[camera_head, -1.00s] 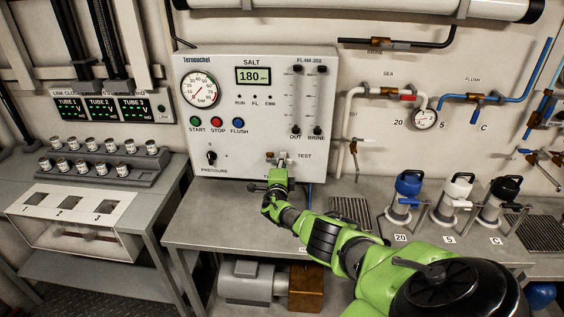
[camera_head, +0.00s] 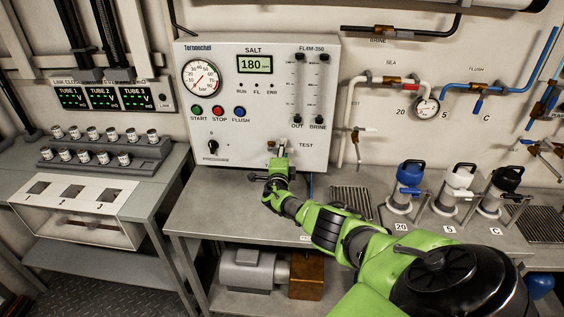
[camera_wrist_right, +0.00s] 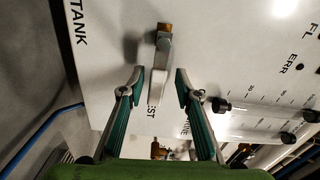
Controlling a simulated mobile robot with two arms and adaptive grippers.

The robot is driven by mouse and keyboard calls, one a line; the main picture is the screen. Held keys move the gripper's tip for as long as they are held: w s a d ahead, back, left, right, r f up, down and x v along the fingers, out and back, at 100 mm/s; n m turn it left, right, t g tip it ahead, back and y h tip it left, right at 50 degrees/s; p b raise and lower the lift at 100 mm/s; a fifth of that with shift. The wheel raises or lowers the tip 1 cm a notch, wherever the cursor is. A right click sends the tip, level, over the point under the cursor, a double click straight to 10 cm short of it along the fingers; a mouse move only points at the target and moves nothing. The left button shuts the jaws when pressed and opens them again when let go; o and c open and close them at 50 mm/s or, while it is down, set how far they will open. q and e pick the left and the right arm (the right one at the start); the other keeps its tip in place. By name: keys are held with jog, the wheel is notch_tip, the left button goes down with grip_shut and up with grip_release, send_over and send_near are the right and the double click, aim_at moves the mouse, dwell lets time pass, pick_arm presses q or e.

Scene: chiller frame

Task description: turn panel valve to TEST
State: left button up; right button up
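The panel valve (camera_head: 282,147) sits low on the white control panel, left of the TEST label (camera_head: 306,146). The wrist view shows its pale lever (camera_wrist_right: 158,84) on a brass fitting (camera_wrist_right: 164,30). There the lever lies over the TEST label, and only "ST" shows. My right gripper (camera_head: 280,165) is right at the valve and partly hides it in the head view. In the wrist view my right gripper (camera_wrist_right: 158,76) is open, with one finger on each side of the lever's end and a gap on both sides. My left gripper is not in view.
The panel (camera_head: 250,110) also has a pressure knob (camera_head: 211,147), coloured buttons and flow tubes. The grey bench (camera_head: 225,205) below is clear at left. Pump-like units with a blue top (camera_head: 411,172), a white top and a black top stand at right.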

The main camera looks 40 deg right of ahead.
jog(key=v, duration=1.1)
jog(key=shift+s+a+r, duration=0.1)
jog(key=shift+s+a, duration=0.05)
dwell(0.5)
